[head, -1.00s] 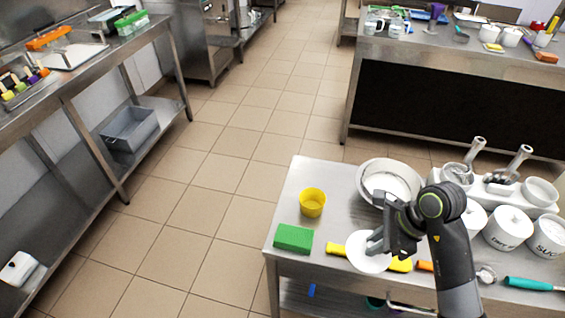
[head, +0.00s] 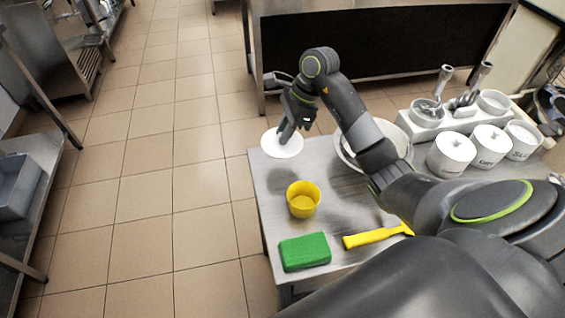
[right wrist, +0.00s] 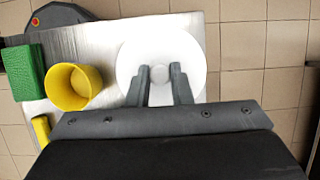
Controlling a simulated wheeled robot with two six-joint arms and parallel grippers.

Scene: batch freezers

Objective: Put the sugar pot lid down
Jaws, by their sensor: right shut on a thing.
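The sugar pot lid (head: 272,146) is a white round disc with a small knob. My right gripper (head: 286,134) is shut on its knob and holds it roughly level over the far left corner of the steel table (head: 325,178). A dark shadow on the table below suggests a gap. In the right wrist view the lid (right wrist: 192,48) lies under the fingers (right wrist: 160,76), which close on the knob. The sugar pot (head: 523,142) stands open at the right end of the row of white pots. My left gripper is out of view.
A yellow cup (head: 303,200), a green sponge (head: 305,252) and a yellow-handled scraper (head: 375,236) are on the near left of the table. A large bowl (head: 345,158) stands partly behind my arm. Bare steel lies between the cup and the far edge.

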